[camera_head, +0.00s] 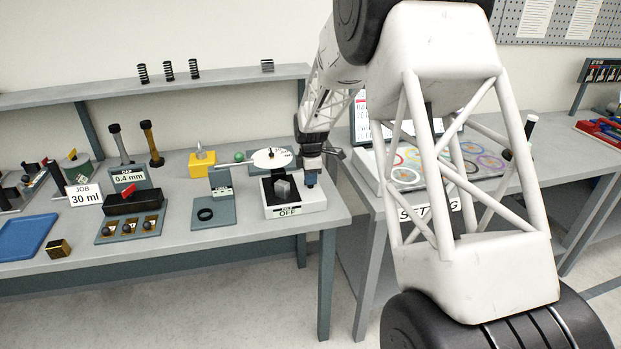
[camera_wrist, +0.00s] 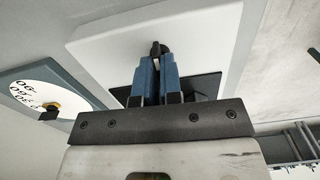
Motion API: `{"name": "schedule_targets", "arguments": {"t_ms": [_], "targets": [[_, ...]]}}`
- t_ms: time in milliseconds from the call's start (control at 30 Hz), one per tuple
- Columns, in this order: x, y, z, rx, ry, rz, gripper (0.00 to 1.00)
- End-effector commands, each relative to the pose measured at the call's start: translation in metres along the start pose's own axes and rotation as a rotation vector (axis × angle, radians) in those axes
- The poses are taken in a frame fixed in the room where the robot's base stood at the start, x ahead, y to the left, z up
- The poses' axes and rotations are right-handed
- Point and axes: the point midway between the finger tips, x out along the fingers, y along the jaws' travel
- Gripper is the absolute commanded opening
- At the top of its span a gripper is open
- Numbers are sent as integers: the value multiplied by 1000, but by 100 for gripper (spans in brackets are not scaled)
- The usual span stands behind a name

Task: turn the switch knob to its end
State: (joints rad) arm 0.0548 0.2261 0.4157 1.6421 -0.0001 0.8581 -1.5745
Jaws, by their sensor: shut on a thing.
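The switch is a white box (camera_head: 312,203) with a black panel and an "OFF" label on its front, near the right end of the left bench. My gripper (camera_head: 311,180) is pointed down at the right rear of the box. In the wrist view the blue fingers of my gripper (camera_wrist: 157,58) are nearly together over the white box (camera_wrist: 220,35). They are shut on a small dark knob (camera_wrist: 157,47), whose end shows between the fingertips. Most of the knob is hidden, so its turn angle cannot be told.
A white round dial (camera_head: 272,158) stands just behind the switch; it also shows at the left in the wrist view (camera_wrist: 30,90). My arm hides part of the right bench.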

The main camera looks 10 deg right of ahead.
Motion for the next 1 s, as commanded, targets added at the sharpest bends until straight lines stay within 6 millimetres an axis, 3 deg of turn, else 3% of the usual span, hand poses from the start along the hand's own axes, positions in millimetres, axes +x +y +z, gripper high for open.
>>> {"name": "schedule_targets", "arguments": {"t_ms": [633,667,800,1000], "targets": [[-1,0,0,-67,0,1,0],[-1,0,0,-67,0,1,11],[0,0,0,-67,0,1,32],[0,0,0,-66,0,1,32]]}}
